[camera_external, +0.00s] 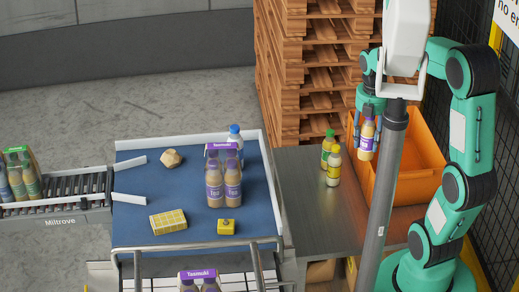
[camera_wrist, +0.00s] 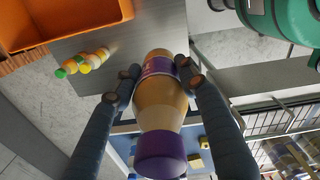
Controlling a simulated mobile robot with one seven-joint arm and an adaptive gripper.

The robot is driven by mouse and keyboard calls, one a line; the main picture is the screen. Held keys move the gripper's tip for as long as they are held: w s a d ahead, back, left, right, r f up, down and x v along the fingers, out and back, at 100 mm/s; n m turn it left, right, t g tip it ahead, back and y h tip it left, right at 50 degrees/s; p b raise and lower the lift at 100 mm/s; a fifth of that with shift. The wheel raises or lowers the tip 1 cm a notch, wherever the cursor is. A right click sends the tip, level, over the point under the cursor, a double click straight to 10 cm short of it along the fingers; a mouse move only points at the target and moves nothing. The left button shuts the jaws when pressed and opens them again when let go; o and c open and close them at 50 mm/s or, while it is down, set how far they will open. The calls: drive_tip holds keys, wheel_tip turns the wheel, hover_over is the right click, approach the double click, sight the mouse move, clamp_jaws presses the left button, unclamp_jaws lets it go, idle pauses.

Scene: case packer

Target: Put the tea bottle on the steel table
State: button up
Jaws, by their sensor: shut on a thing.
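The tea bottle (camera_external: 367,137), tan with a purple label, is held upright in my gripper (camera_external: 370,112), near the front left of the orange crate. In the wrist view the tea bottle (camera_wrist: 160,110) has a purple cap towards the camera, and my gripper's two fingers (camera_wrist: 160,78) are shut on its sides. The steel table (camera_external: 300,185) is below and left of the bottle; it also shows in the wrist view (camera_wrist: 145,40). The bottle's base is clear of the table as far as I can tell.
Two juice bottles, one green-capped (camera_external: 328,148) and one yellow-capped (camera_external: 334,166), stand on the steel table. The orange crate (camera_external: 425,135) is behind right. A grey post (camera_external: 384,200) crosses in front. The blue tray table (camera_external: 190,190) holds a purple-labelled bottle pack (camera_external: 223,185). The table's front left is bare.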

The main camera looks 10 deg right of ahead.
wheel_tip(320, 180, down, 27)
drive_tip(key=shift+w+r, duration=0.1)
drive_tip(key=p, duration=0.1)
hover_over(338, 199)
drive_tip(key=shift+s+d+f, duration=0.1)
drive_tip(key=shift+s+f, duration=0.35)
drive_tip(key=shift+f, duration=0.25)
drive_tip(key=shift+w+f+p, duration=0.25)
drive_tip(key=shift+f, duration=0.65)
drive_tip(key=shift+w+f+p, duration=0.2)
drive_tip(key=shift+f, duration=0.7)
drive_tip(key=shift+f, duration=0.15)
drive_tip(key=o, duration=1.4)
